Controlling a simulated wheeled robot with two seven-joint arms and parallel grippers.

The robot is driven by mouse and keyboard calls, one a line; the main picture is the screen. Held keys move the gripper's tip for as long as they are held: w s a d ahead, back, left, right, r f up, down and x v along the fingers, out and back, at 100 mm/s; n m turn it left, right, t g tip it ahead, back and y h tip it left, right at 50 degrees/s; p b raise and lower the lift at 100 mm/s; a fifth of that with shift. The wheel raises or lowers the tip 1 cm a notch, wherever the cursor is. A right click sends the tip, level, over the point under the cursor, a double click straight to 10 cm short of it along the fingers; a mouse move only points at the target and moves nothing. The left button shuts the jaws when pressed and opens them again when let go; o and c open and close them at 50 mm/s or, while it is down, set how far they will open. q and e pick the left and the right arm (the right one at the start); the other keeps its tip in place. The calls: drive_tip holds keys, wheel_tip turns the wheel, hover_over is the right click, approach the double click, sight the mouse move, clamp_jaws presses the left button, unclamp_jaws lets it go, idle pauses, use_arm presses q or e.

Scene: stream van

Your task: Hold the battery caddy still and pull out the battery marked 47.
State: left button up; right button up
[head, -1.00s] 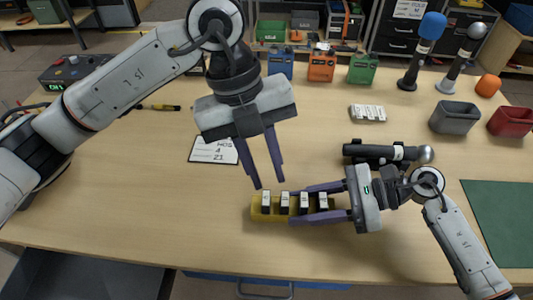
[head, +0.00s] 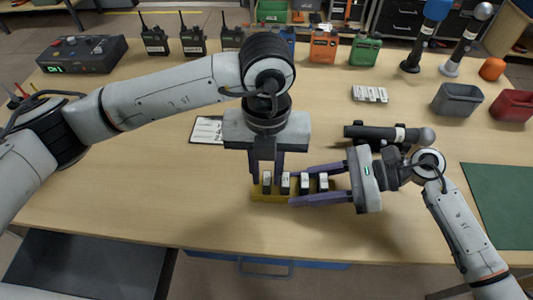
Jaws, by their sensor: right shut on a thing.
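The yellow battery caddy (head: 272,198) stands on the table with several dark, white-topped batteries (head: 304,184) in a row. Their markings are too small to read, so I cannot tell which one is 47. My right gripper (head: 294,186) is shut on the caddy from the right, one finger along its far side and one along its near side. My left gripper (head: 267,172) points down over the caddy's left end. Its fingers are open on either side of the leftmost battery (head: 266,182); I cannot tell whether they touch it.
A white card (head: 206,130) lies behind my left gripper. Grey (head: 457,99) and red (head: 514,104) bins and a green mat (head: 500,205) are on the right. The table left of the caddy is clear.

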sight(267, 181)
use_arm(q)
drive_tip(key=shift+f, duration=0.8)
drive_tip(key=shift+c, duration=0.4)
clamp_jaws()
drive_tip(key=shift+r, duration=0.2)
drive_tip(key=shift+r, duration=0.35)
drive_tip(key=shift+r, duration=1.4)
drive_tip(key=shift+r, duration=1.5)
